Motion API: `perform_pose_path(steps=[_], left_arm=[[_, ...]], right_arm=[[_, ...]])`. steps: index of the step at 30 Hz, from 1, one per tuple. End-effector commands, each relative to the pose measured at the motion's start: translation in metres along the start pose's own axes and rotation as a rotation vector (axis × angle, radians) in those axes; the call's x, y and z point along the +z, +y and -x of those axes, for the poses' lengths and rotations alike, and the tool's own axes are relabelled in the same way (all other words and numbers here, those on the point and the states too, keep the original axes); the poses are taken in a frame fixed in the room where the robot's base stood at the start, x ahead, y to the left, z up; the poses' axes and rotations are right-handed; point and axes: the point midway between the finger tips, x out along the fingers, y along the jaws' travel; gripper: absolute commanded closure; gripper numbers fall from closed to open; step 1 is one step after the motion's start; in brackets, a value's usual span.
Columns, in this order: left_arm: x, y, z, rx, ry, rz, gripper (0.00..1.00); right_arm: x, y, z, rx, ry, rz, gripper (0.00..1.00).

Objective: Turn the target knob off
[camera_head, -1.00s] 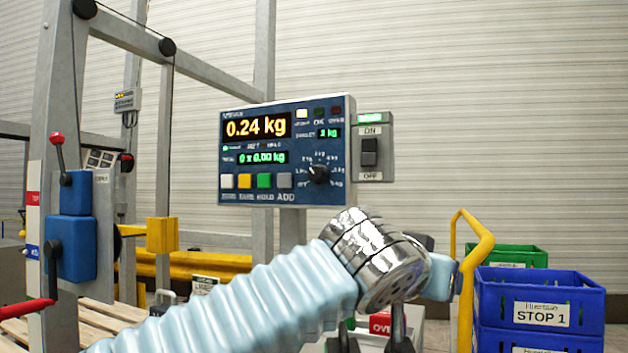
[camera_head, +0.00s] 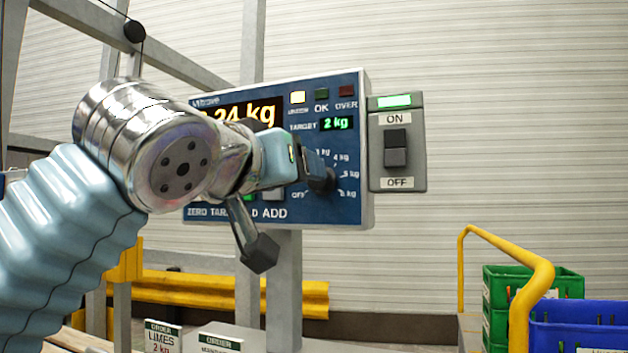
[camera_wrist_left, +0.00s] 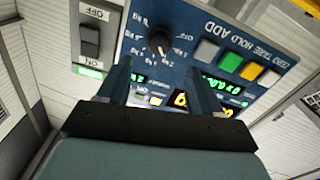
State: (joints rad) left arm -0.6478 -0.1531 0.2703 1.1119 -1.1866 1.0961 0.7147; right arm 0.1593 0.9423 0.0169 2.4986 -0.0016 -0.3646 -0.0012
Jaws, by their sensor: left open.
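The target knob (camera_head: 322,180) is a black round dial on the blue scale panel (camera_head: 350,110), ringed by kg marks and an OFF mark at its lower left. The green target display (camera_head: 338,124) reads 2 kg. My left gripper (camera_head: 308,166) is open in front of the knob and partly covers it and its scale in the head view. In the left wrist view the knob (camera_wrist_left: 160,42) shows upside down, just beyond and between the two open fingertips (camera_wrist_left: 159,68). Contact cannot be told. My right gripper is out of view.
A grey ON/OFF switch box (camera_head: 397,145) with a lit green lamp is fixed at the panel's right edge. Coloured buttons (camera_wrist_left: 229,61) sit beside the knob. A yellow rail (camera_head: 530,290) and green and blue crates (camera_head: 580,325) stand at lower right.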

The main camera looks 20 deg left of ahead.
Motion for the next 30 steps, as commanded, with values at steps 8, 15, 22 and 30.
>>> perform_pose_path(steps=[8, 15, 22, 30], left_arm=[[-0.001, 0.001, -0.064, -0.001, -0.002, -0.001, 0.35], [0.0, 0.0, -0.093, 0.0, -0.002, 0.0, 0.35], [0.0, 0.0, -0.098, 0.001, -0.001, 0.0, 0.35], [0.001, 0.0, -0.097, 0.001, -0.001, 0.0, 0.59]], right_arm=[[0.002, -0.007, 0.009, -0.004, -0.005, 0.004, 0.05], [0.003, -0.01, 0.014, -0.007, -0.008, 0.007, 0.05], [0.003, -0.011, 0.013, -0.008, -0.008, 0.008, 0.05], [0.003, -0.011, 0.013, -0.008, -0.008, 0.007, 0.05]])
